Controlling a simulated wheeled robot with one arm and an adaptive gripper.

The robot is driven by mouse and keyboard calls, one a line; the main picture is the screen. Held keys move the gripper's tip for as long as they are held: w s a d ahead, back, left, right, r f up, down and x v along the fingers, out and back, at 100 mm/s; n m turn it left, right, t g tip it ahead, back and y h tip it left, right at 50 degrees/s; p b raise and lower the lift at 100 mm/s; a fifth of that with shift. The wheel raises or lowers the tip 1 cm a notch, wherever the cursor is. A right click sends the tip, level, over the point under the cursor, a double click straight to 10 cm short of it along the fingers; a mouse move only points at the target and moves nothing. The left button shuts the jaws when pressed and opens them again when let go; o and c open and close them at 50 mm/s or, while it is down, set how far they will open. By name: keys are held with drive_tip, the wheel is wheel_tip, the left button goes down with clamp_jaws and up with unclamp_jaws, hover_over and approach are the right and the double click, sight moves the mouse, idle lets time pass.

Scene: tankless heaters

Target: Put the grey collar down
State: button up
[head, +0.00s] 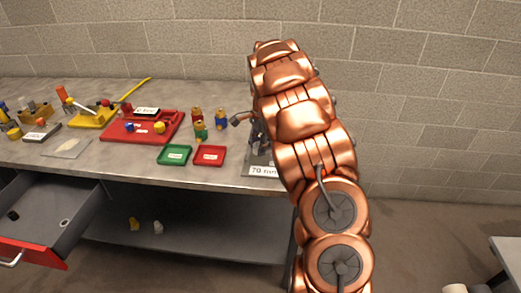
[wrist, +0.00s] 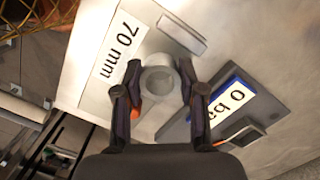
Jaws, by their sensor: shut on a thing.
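The grey collar (wrist: 160,80) is a short, thick ring between the two fingers of my gripper (wrist: 159,88) in the wrist view. My gripper is shut on it, with one finger on each side. Below or behind it is a pale surface with a white "70 mm" label (wrist: 119,53). Whether the collar touches that surface cannot be told. In the head view my copper arm hides the collar and most of the gripper; part of the "70 mm" label (head: 264,171) shows beside the arm.
A grey block (wrist: 182,33) and a dark plate with a blue-edged label (wrist: 232,98) flank the collar. Left on the bench stand green (head: 174,155) and red (head: 209,156) trays, several coloured fittings and a larger red tray (head: 112,132). An open drawer (head: 84,207) juts out front left.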

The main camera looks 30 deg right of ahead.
drive_tip(key=shift+d, duration=0.35)
drive_tip(key=shift+d+f+p, duration=0.15)
drive_tip(key=shift+f+p, duration=0.05)
drive_tip(key=shift+p, duration=0.15)
drive_tip(key=shift+f+p, duration=0.6)
drive_tip(key=shift+f, duration=1)
drive_tip(key=shift+f, duration=0.2)
drive_tip(key=o, duration=0.9)
drive_tip(key=shift+c, duration=0.2)
drive_tip(key=shift+r, duration=0.15)
